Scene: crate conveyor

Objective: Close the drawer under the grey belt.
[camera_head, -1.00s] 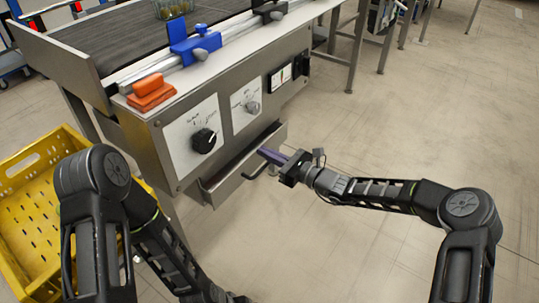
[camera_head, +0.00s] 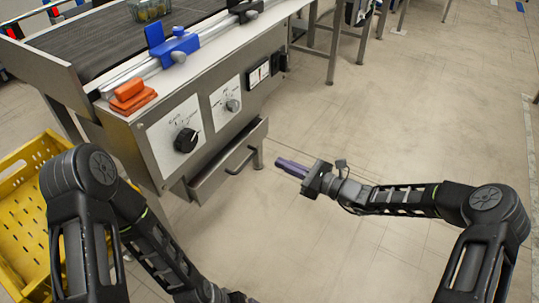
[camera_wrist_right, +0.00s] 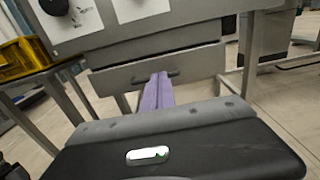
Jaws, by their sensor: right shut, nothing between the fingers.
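The drawer (camera_head: 214,176) under the grey belt (camera_head: 110,42) stands partly open, with a gap behind its grey front. Its dark bar handle (camera_head: 240,163) faces me. My right gripper (camera_head: 279,162) is shut and empty, its purple fingers pointing at the drawer from the right, apart from the handle. In the right wrist view the drawer front (camera_wrist_right: 115,78) lies ahead, and the shut fingers (camera_wrist_right: 161,76) overlap the handle (camera_wrist_right: 174,73) in the picture. My left arm reaches down to the bottom edge of the head view, where only a sliver of its gripper (camera_head: 243,298) shows.
A yellow crate (camera_head: 22,162) stands at the left beside the conveyor. The control panel above the drawer has a black knob (camera_head: 187,140) and a smaller grey dial (camera_head: 232,105). An orange block (camera_head: 130,92) and a blue clamp (camera_head: 172,44) sit on the conveyor edge.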

